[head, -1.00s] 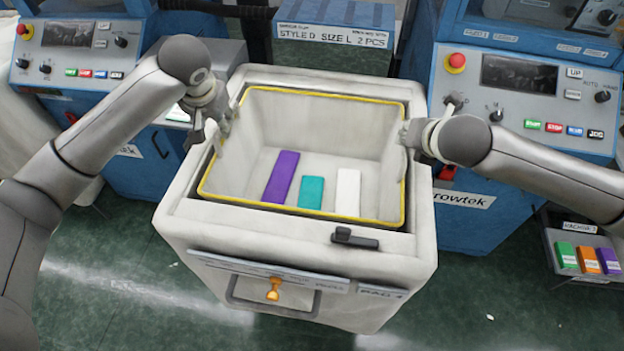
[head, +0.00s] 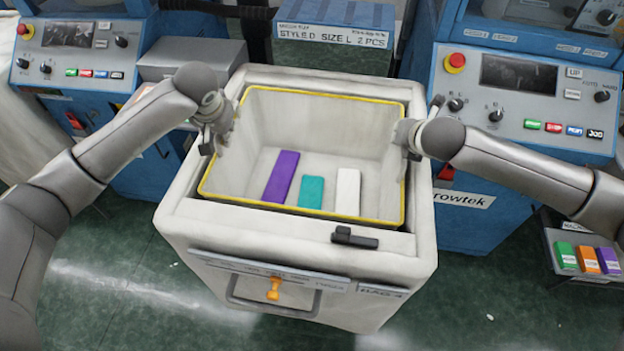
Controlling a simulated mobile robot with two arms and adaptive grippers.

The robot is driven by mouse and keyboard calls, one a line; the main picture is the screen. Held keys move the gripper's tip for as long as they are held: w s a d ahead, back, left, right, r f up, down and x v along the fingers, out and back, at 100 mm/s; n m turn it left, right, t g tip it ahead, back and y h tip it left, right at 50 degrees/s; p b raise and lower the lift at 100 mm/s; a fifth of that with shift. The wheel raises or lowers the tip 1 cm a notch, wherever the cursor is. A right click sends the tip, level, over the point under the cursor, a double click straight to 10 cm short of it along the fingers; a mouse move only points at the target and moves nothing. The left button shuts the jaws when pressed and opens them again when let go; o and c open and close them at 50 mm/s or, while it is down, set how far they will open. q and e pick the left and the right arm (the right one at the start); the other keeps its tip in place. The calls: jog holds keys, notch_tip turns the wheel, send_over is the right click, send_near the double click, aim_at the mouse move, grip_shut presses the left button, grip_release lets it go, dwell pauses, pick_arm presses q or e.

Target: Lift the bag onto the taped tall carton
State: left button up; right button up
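A pale grey bin with a yellow rim (head: 300,208) sits inside a bulky off-white housing (head: 190,205). On its floor lie a purple block (head: 281,177), a teal block (head: 311,191) and a white block (head: 347,190). My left gripper (head: 216,140) is at the bin's left rim. My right gripper (head: 408,150) is at the right rim. Both point downward, and their fingertips are too small and partly hidden to tell whether they grip the rim. I cannot make out a separate bag or a taped carton.
Blue machines with control panels (head: 520,100) stand on both sides. A low shelf at right holds coloured blocks (head: 587,260). Green floor (head: 110,290) is clear at front left.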

pick_arm(q)
grip_shut()
pick_arm(e)
grip_shut()
pick_arm(q)
jog(key=shift+r, duration=0.15)
pick_arm(e)
jog(key=shift+r, duration=0.15)
